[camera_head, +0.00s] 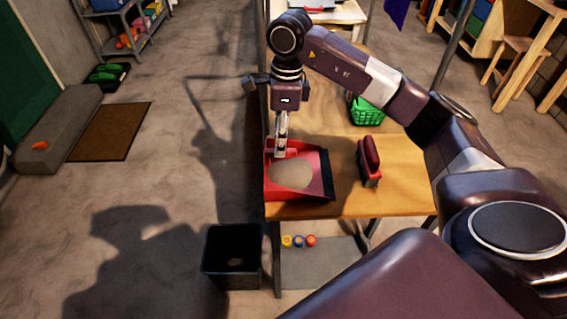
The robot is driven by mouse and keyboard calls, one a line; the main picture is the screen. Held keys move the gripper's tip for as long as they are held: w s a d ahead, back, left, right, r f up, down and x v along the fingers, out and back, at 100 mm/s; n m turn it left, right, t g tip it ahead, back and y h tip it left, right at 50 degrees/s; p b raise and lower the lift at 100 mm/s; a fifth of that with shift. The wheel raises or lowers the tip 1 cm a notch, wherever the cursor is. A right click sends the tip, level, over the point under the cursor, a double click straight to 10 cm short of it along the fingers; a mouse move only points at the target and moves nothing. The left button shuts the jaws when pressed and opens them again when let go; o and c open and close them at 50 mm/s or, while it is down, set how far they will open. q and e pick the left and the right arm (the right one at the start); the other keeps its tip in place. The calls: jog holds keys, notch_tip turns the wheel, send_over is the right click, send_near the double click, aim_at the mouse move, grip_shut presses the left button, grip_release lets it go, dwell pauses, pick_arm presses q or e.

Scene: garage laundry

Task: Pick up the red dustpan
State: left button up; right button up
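The red dustpan (316,188) is at the near left end of the wooden table, its dark lip facing right. A tan round patch shows in its pan. My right gripper (281,150) points down at the dustpan's far left part, with its narrow fingers close together at the red rim. The fingertips overlap the dustpan there. I cannot tell whether they are closed on its handle, which is hidden. I also cannot tell whether the pan is resting or slightly raised. My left gripper is not in view.
A red and dark brush (369,162) stands on the wooden table (405,185) right of the dustpan. A green basket (367,112) is farther back. A black bin (232,257) stands on the floor at the near left. Small coloured balls (298,241) sit on the lower shelf.

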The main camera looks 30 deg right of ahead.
aim_at(288, 150)
jog(key=shift+d+r+h, duration=0.2)
jog(key=shift+d, duration=0.35)
jog(key=shift+d+r+h, duration=0.2)
jog(key=shift+d, duration=0.3)
jog(key=shift+s+d+f, duration=0.1)
jog(key=shift+d, duration=0.25)
jog(key=shift+f+p, duration=0.3)
jog(key=shift+f, duration=0.6)
jog(key=f, duration=0.2)
jog(key=f+p, duration=0.2)
jog(key=f, duration=0.1)
jog(key=shift+w+a+f, duration=0.1)
jog(key=shift+w+f, duration=0.15)
jog(key=shift+f, duration=0.1)
grip_shut()
